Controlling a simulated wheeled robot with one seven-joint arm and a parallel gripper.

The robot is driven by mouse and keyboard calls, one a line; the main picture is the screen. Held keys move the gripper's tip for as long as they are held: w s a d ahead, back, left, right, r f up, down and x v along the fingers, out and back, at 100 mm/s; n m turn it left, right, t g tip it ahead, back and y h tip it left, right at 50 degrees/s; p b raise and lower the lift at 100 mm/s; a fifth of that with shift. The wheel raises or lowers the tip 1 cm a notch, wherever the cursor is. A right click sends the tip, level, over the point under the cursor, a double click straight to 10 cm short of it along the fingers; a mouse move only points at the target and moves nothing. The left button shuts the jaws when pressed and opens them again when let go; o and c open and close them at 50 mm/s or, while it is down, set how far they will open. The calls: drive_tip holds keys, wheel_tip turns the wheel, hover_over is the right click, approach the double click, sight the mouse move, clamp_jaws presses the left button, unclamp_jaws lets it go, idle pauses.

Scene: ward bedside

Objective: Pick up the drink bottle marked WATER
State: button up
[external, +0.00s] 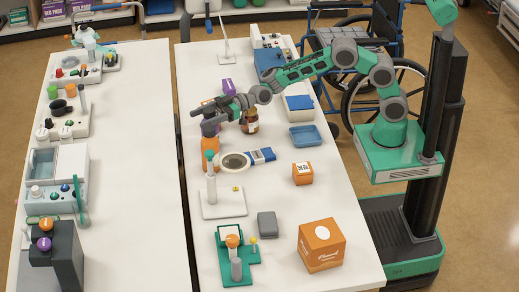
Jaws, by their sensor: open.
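My gripper (198,111) is open and reaches left across the near table, at the height of the bottle tops. An orange bottle (209,152) with a dark upper part stands upright just below the gripper in the picture. I cannot tell whether the fingers touch it. A brown bottle (250,126) with a pale label stands to the right, partly behind my wrist. No marking WATER can be read on either bottle, so I cannot tell which one carries it.
The table (283,210) also holds a white tape roll (235,163), a blue tray (305,136), a small orange box (302,173), a large orange box (321,246) and a white stand (223,203). A wheelchair (385,85) stands behind. A second table (135,170) lies left across a gap.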

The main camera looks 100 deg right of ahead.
drive_tip(key=shift+c, duration=0.4)
clamp_jaws()
idle(0.4)
drive_tip(key=shift+r, duration=0.1)
